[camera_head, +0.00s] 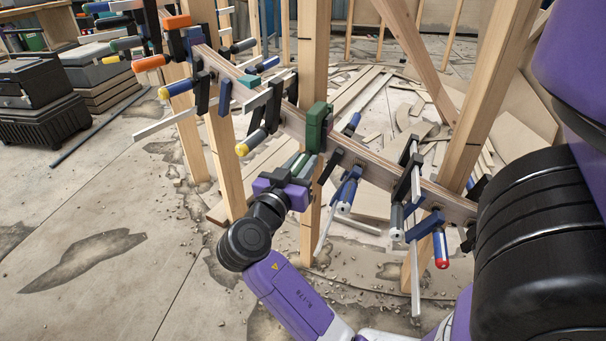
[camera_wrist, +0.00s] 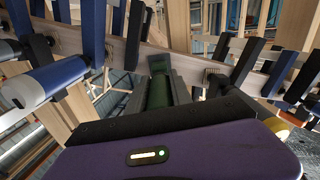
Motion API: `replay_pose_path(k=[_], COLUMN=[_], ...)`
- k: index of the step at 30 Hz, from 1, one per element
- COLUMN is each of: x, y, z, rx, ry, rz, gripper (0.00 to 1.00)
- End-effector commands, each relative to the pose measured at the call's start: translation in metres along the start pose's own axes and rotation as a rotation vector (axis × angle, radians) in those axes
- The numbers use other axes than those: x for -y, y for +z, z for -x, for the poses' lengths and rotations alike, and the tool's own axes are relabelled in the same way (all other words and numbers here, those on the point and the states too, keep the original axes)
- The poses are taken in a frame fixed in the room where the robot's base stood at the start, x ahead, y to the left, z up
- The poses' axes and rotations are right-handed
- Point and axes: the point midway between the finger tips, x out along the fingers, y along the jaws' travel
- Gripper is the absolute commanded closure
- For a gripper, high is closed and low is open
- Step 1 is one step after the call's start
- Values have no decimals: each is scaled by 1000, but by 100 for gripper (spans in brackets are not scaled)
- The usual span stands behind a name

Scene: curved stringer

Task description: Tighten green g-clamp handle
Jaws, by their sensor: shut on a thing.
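The green g-clamp (camera_head: 319,127) sits on the curved wooden stringer (camera_head: 348,151), near the middle upright post. My gripper (camera_head: 300,164) reaches it from the front left and is shut on its handle. In the wrist view, the dark green handle (camera_wrist: 157,92) lies between my two fingers (camera_wrist: 159,98), pointing toward the stringer (camera_wrist: 130,50). The clamp's jaw (camera_wrist: 158,64) shows just beyond the handle. Much of the handle is hidden by my fingers.
Other clamps crowd the stringer: a yellow-tipped one (camera_head: 251,142) to the left, blue-handled ones (camera_head: 348,190) and a red-tipped one (camera_head: 440,248) to the right. Upright posts (camera_head: 313,60) stand close by. Floor at left is mostly clear, near black cases (camera_head: 40,118).

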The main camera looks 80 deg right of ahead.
Motion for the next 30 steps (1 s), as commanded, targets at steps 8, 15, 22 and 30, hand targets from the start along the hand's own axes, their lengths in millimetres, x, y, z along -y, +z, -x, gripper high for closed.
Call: replay_pose_path(k=[8,15,22,30], x=[0,0,0,0], y=[3,2,1,1], z=[0,0,0,0], rx=[3,4,4,2], ry=[0,1,1,1], rz=[-86,-102,-101,-101], gripper=[100,100,100,52])
